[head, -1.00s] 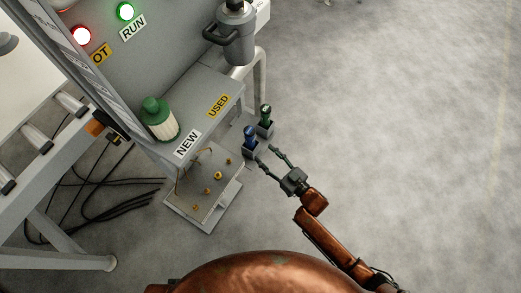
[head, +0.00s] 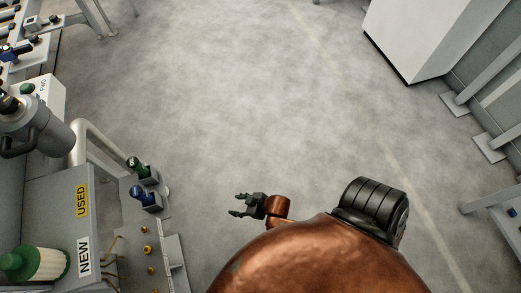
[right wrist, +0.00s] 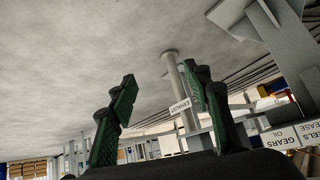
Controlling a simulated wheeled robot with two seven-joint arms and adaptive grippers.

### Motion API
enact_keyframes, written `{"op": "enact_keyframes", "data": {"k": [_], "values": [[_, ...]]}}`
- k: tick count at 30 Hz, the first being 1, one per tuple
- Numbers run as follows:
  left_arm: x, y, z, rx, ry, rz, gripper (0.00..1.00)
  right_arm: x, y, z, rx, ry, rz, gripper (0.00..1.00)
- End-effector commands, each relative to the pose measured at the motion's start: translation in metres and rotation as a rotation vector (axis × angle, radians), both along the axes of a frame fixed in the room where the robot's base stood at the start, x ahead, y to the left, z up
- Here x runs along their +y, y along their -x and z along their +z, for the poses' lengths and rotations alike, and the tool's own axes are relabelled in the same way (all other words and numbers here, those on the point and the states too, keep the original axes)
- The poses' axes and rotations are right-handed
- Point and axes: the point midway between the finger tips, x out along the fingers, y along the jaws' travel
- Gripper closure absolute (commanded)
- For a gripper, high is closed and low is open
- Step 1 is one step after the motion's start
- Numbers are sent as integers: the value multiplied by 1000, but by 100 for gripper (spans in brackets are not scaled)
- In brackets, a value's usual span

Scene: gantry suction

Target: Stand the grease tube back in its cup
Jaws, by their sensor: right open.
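A blue-capped tube (head: 145,193) and a green-capped tube (head: 136,165) stand side by side in small grey cups on the edge of the machine's shelf, at the left of the head view. Both look upright; I cannot tell which is the grease tube. My right gripper (head: 235,204) is to the right of the cups, over the floor, with a clear gap to them. Its fingers also show apart and empty in the right wrist view (right wrist: 162,92). No tube shows in the right wrist view. My left gripper is not in view.
A grey bench with a USED label (head: 82,200) and NEW label (head: 84,257) is at the left, with a green-topped canister (head: 40,263) and several brass fittings (head: 147,249). A white cabinet (head: 425,35) stands at the upper right. The floor between is clear.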

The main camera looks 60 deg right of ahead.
Motion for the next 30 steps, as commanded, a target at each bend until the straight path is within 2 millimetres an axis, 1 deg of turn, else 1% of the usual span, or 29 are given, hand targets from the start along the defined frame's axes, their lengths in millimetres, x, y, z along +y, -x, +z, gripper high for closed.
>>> {"op": "enact_keyframes", "data": {"k": [1,2,3,5,6,9,12,14,16,30], "values": [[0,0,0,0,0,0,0,-18,45,-12,120,26,-43,55],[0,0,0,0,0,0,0,-27,70,-18,192,43,-60,55],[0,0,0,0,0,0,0,-40,104,-24,284,63,-83,55],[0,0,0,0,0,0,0,-54,151,-27,408,86,-107,55],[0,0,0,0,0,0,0,-61,180,-27,481,98,-120,55],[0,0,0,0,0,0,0,-74,235,-22,625,117,-141,55],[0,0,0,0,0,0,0,-80,268,-16,710,124,-150,55],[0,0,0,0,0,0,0,-82,278,-14,737,125,-153,55],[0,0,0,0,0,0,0,-83,282,-13,749,126,-153,55],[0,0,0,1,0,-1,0,-83,281,-13,748,128,-153,55]]}}
